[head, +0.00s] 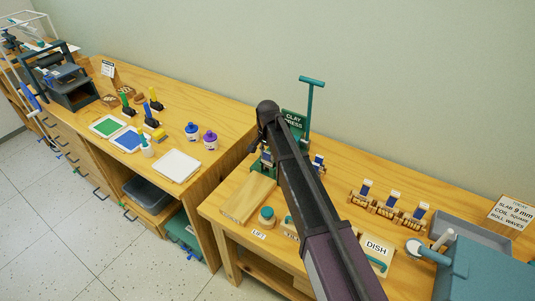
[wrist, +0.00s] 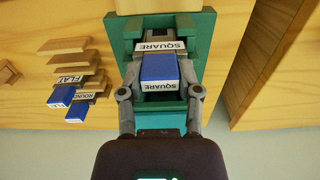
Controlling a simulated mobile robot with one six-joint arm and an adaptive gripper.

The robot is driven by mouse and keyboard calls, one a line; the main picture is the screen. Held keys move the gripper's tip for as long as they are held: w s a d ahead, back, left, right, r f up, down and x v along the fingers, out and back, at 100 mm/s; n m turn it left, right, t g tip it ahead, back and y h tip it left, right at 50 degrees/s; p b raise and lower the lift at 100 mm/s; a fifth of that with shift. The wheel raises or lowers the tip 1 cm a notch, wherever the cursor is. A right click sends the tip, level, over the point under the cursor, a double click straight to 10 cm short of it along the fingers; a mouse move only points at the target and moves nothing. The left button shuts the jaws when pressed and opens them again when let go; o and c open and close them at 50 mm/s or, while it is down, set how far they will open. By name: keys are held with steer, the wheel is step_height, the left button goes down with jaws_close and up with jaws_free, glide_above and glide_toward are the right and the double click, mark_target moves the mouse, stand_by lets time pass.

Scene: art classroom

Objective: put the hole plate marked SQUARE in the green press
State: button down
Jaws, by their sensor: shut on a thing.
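The green press (head: 308,100) stands on the wooden bench in the head view, with a CLAY PRESS sign and a tall handle; my arm hides much of it. In the wrist view its green frame (wrist: 204,40) fills the middle. My gripper (wrist: 160,76) is shut on the hole plate marked SQUARE, whose blue block (wrist: 159,68) shows between the fingers. The plate is over or within the press frame; I cannot tell whether it is seated. A second SQUARE label shows just beyond the blue block. The gripper is mostly hidden in the head view.
In the wrist view, holders marked FLAT and ROUND with blue-topped pieces (wrist: 61,96) stand left of the press. In the head view, several similar pieces (head: 394,198) stand right of my arm, near a DISH label (head: 375,246). A rolling board (head: 248,198) lies left.

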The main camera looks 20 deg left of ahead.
steer(key=shift+f, duration=0.25)
stand_by(0.4)
steer(key=shift+c, duration=1)
jaws_free()
steer(key=shift+r, duration=0.15)
steer(key=shift+r+p, duration=3.9)
steer(key=shift+d, duration=0.1)
